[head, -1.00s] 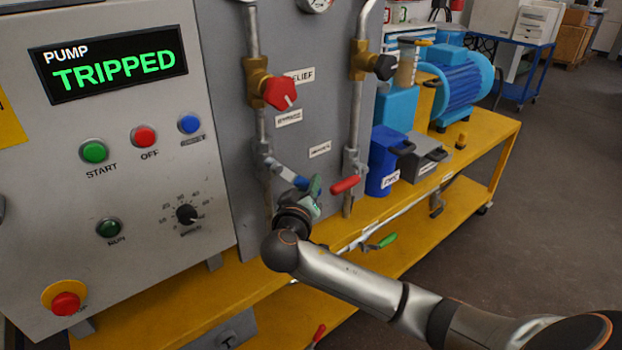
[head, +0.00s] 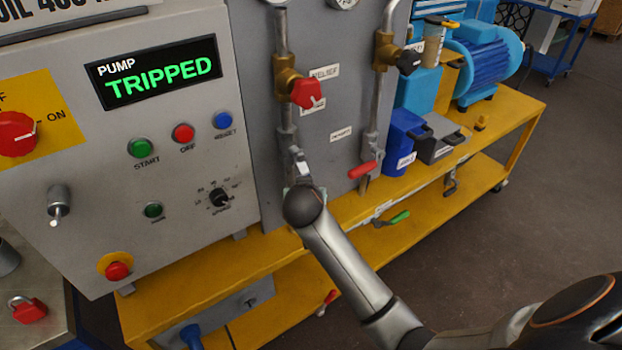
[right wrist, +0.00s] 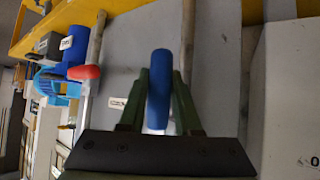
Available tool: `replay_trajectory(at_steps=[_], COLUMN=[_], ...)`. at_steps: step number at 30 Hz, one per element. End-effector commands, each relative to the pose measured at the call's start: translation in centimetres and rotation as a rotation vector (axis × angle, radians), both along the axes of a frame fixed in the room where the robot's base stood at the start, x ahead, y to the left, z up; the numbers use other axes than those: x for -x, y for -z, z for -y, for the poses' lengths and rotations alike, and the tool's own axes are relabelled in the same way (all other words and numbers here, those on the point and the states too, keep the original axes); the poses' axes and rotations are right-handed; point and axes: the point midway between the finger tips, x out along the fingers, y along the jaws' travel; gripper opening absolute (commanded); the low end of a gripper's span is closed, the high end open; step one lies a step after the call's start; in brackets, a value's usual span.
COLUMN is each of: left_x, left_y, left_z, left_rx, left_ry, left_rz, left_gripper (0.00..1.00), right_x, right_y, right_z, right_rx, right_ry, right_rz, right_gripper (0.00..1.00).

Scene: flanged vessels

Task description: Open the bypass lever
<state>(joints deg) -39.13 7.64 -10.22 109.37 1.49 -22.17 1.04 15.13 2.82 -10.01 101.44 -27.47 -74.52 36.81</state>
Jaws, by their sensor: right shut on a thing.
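The blue-handled lever (right wrist: 159,85) shows in the right wrist view between the two green fingers of my right gripper (right wrist: 160,100), which is shut on it. In the head view the lever's pale metal arm (head: 302,168) runs steeply down from its valve on the left pipe, nearly in line with the pipe. My right gripper (head: 306,187) and wrist hide its blue handle there. No readable label confirms which lever is the bypass. My left gripper is not in view.
A red knob (head: 307,93) sits above on the same pipe. A red-handled lever (head: 362,170) is on the right pipe, close to my gripper's right. The control box (head: 225,150) stands left, its screen reading TRIPPED. A yellow bench shelf (head: 280,325) lies below.

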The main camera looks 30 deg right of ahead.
Motion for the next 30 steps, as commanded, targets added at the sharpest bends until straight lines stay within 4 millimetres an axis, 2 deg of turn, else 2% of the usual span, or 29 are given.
replay_trajectory(at_steps=[4,18,19,27,30], left_x=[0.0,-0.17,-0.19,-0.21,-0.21], left_y=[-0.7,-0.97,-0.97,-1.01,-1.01], left_z=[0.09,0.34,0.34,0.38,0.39], left_rx=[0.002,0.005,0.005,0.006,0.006], left_ry=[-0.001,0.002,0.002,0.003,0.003], left_rz=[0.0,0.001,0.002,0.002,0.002], left_gripper=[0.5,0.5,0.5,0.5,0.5], right_x=[0.07,0.03,0.04,0.03,0.02], right_y=[-0.07,0.04,0.04,0.01,0.01], right_z=[-0.28,-0.5,-0.52,-0.45,-0.43], right_rx=[-0.033,-0.049,-0.049,-0.046,-0.046], right_ry=[0.001,0.0,0.0,0.0,0.0], right_rz=[-0.005,-0.003,-0.003,-0.004,-0.003], right_gripper=[0.0,0.0,0.33,0.62,0.62])
